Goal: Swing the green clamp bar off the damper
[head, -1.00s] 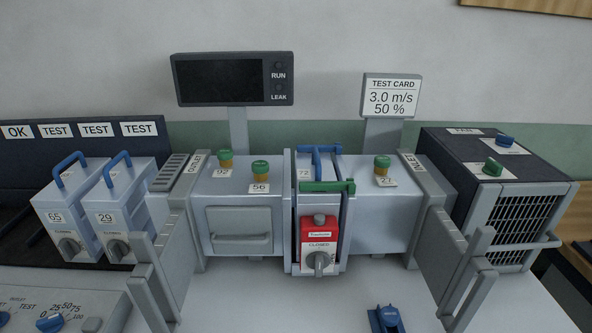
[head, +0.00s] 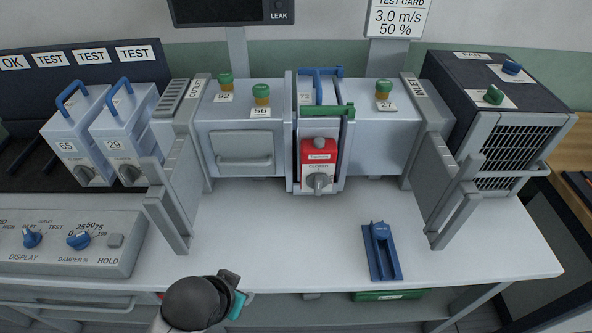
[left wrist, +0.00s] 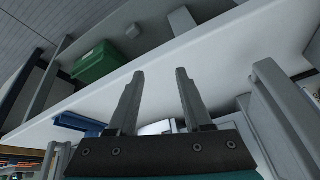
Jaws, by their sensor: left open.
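The green clamp bar (head: 326,111) lies across the top front of the middle duct section. The damper (head: 318,180), with a red upper face, a white label and a grey knob, sits in that section under the bar. A blue bar (head: 319,72) stands at the back of the same section. My left arm enters the head view at the bottom; its gripper's fingertips are not clear there. In the left wrist view my left gripper (left wrist: 157,90) is open, with nothing between its fingers. My right gripper is not in view.
A blue holder (head: 381,252) lies on the white table (head: 300,240). Grey swing doors (head: 172,200) stand out at both sides of the duct. A control panel (head: 70,240) is at left. A green box (left wrist: 95,62) is beneath the table.

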